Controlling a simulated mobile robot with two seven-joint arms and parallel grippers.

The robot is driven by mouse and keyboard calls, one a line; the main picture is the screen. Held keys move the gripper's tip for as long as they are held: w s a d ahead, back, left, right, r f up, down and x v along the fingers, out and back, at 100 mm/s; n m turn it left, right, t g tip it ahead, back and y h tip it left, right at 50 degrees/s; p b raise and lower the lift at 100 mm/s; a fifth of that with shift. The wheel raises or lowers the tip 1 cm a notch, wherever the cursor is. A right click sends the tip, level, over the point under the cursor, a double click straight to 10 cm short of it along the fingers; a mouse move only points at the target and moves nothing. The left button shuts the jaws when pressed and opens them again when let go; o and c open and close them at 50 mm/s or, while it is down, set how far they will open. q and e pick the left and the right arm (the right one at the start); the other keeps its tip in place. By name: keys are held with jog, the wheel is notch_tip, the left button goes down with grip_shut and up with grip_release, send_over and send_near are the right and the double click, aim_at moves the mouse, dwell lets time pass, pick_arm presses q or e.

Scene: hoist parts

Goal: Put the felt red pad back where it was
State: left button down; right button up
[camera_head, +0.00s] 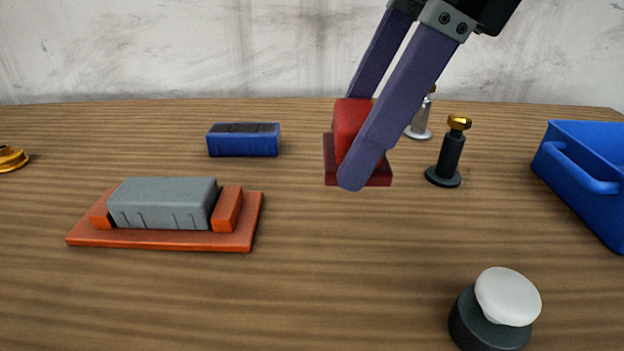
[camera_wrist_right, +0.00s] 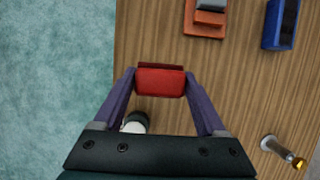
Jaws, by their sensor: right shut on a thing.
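The red pad (camera_head: 353,118) has a brighter red block on a darker red flat plate. My right gripper (camera_head: 362,150) is shut on its red block, one finger on each side. The pad looks held above the table, though the height is hard to judge. In the right wrist view the red pad (camera_wrist_right: 161,81) sits between the two fingertips (camera_wrist_right: 160,80). The near finger hides part of the pad in the head view. My left gripper is not in view.
A grey block (camera_head: 162,203) rests on an orange base (camera_head: 80,240) at left. A blue block with a dark top (camera_head: 243,145) stands behind it. Black-and-gold (camera_head: 451,155) and silver (camera_head: 420,122) posts, a blue bin (camera_head: 590,185) and a white-topped dark knob (camera_head: 490,320) are right. Table centre is clear.

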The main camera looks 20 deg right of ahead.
jog(key=b, duration=0.1)
send_over(327, 295)
jog(key=d, duration=0.1)
jog(key=f, duration=1.2)
jog(key=shift+s+d, duration=0.2)
jog(key=shift+f, duration=2.25)
jog(key=shift+b, duration=0.35)
jog(key=shift+f, duration=0.25)
jog(key=o, duration=1.2)
jog(key=shift+r, duration=0.15)
jog(key=shift+o, duration=0.2)
jog(key=shift+r, duration=0.1)
